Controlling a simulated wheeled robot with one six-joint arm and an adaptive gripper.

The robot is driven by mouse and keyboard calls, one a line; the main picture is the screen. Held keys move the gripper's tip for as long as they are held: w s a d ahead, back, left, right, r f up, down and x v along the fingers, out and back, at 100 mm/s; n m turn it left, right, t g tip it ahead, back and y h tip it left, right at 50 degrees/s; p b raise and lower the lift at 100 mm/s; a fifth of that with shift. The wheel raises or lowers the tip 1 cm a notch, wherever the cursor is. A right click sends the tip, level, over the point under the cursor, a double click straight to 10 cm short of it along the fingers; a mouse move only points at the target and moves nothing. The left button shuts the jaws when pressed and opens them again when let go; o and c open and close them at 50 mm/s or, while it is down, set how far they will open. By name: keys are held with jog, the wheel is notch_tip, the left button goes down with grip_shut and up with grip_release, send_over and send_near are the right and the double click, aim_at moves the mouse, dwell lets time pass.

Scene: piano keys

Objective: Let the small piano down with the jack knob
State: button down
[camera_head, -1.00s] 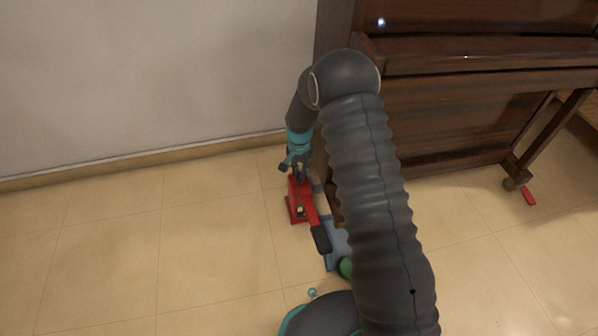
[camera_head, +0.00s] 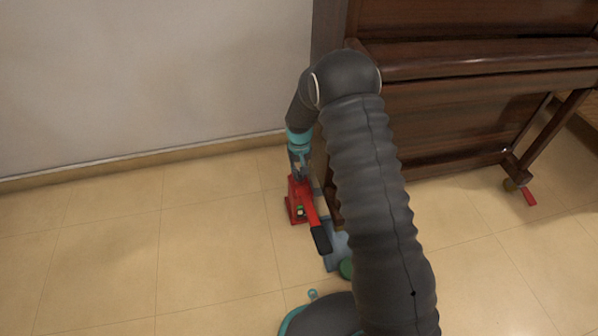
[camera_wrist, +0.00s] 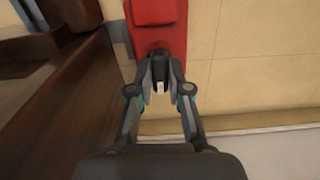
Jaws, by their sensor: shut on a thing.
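The piano (camera_head: 450,130) is a dark brown upright with its left end near the wall. A red jack (camera_head: 293,212) with a black-gripped lever (camera_head: 321,240) stands on the floor at the piano's left end. In the wrist view the jack's red body (camera_wrist: 155,12) is at the top. My gripper (camera_wrist: 160,78) is shut at the near end of the jack, on a small dark knob (camera_wrist: 160,54) that is mostly hidden between the fingertips. In the head view my gripper (camera_head: 300,174) reaches down to the jack's far side, and the knob cannot be made out.
A blue-grey part with a green round piece (camera_head: 347,268) is on the floor beside the lever, partly behind my arm. The tiled floor (camera_head: 120,250) at left is clear. The wall (camera_head: 140,70) is close behind.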

dwell(0.5)
jog(key=c, duration=1.1)
grip_release()
notch_tip(320, 180, up, 12)
